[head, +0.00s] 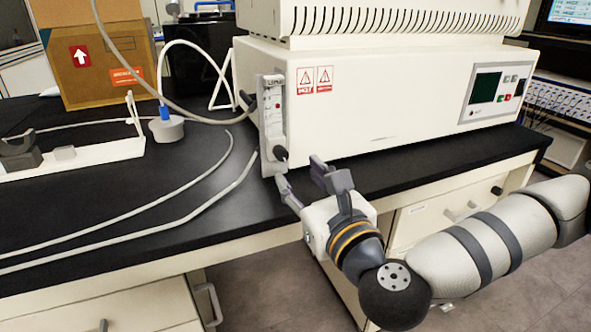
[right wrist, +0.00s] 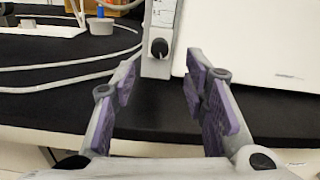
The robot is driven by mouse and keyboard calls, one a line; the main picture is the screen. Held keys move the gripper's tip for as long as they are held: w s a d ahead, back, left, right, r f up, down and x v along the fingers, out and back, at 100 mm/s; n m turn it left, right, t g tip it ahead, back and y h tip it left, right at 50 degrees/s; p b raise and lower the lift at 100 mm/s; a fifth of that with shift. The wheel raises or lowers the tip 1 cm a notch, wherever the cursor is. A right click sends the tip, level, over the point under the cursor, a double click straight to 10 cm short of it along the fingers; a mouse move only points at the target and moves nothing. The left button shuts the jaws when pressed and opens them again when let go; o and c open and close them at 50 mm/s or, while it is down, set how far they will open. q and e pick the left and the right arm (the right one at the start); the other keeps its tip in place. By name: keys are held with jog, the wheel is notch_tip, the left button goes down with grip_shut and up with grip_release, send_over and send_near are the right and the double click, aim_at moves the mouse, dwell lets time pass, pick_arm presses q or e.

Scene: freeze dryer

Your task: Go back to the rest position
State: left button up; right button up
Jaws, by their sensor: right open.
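My right gripper (head: 304,180) is open and empty at the front edge of the black bench, in front of the freeze dryer (head: 400,100). In the right wrist view its two purple-padded fingers (right wrist: 165,90) stand wide apart with nothing between them. A black knob (right wrist: 159,48) on the dryer's narrow side panel (head: 272,110) lies beyond the fingertips, apart from them in that view. My left gripper does not show in either view.
The black bench top (head: 190,190) carries loose grey hoses (head: 130,213), a grey stopper with a blue fitting (head: 166,126) and a white rack (head: 75,160) at left. A cardboard box (head: 100,65) stands behind. Drawers (head: 440,210) lie below the bench edge.

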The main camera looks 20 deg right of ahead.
dwell(0.3)
jog(key=s+a+f+n+g+y+p, duration=0.25)
jog(key=s+a+f+n+g, duration=0.3)
jog(key=s+f+n, duration=0.3)
jog(key=s+a+f+n+g+y+p, duration=0.25)
jog(key=s+a+f+n+g, duration=0.25)
jog(key=s+a+f+n, duration=0.35)
jog(key=s+d+f+n+g+h+p, duration=0.1)
jog(key=s+d+f+n+g, duration=0.4)
jog(key=s, duration=0.5)
jog(key=s+d+f+n+g+h+p, duration=0.15)
jog(key=s+d+f+n, duration=0.35)
jog(key=s, duration=0.6)
pick_arm(q)
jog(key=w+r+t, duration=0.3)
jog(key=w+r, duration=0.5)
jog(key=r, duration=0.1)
jog(key=shift+p, duration=0.35)
pick_arm(e)
jog(key=s+d+r+n+g+h, duration=0.1)
jog(key=s+d+n+g+h, duration=0.2)
jog(key=s+d+n, duration=0.3)
jog(key=d, duration=0.3)
jog(key=shift+s+n, duration=0.2)
jog(key=shift+n, duration=0.2)
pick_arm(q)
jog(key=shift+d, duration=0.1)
pick_arm(e)
jog(key=shift+d+r, duration=0.1)
